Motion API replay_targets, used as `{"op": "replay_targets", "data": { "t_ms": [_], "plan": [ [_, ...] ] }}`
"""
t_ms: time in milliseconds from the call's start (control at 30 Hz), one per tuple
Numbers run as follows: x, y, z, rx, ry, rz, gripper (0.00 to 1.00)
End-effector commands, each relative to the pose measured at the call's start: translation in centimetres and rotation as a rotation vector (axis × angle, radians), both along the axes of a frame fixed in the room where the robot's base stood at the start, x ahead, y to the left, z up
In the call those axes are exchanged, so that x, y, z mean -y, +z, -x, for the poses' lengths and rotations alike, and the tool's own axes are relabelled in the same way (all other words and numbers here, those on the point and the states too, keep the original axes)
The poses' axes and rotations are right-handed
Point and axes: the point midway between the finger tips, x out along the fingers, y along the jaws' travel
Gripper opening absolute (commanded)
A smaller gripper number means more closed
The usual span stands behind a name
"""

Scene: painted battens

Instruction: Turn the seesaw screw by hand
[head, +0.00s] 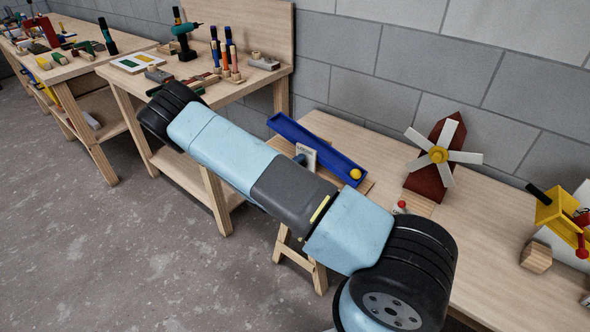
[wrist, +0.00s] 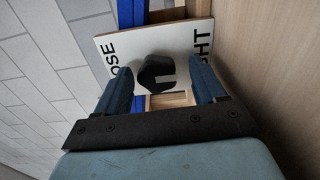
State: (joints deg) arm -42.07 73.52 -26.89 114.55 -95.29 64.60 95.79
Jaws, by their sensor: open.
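The seesaw is a blue trough (head: 315,147) on the wooden bench, tilted with its right end lower in the head view. A yellow ball (head: 355,174) lies at that low end. A white plate (head: 308,153) is at its middle; in the wrist view the plate (wrist: 185,38) shows the letters "OSE" and "GHT". The black screw knob (wrist: 158,73) stands out from the plate. My gripper (wrist: 162,74) is open, its blue fingers on either side of the knob; I cannot tell whether they touch it.
A toy windmill (head: 433,160) stands to the right of the seesaw, with a yellow device with red parts (head: 560,215) and a wooden block (head: 536,258) farther right. A tool-covered bench (head: 215,85) is at the left. A grey block wall rises behind.

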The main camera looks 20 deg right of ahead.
Motion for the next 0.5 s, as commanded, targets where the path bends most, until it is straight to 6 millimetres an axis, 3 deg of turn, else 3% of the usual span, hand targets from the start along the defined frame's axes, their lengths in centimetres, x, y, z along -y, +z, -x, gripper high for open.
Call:
{"op": "replay_targets", "data": {
  "t_ms": [167,500],
  "plan": [
    [-1.0,0.1,0.6,0.001,0.001,0.0,0.7],
    [-6.1,-0.1,4.4,-0.001,0.002,-0.001,0.7]
  ]
}}
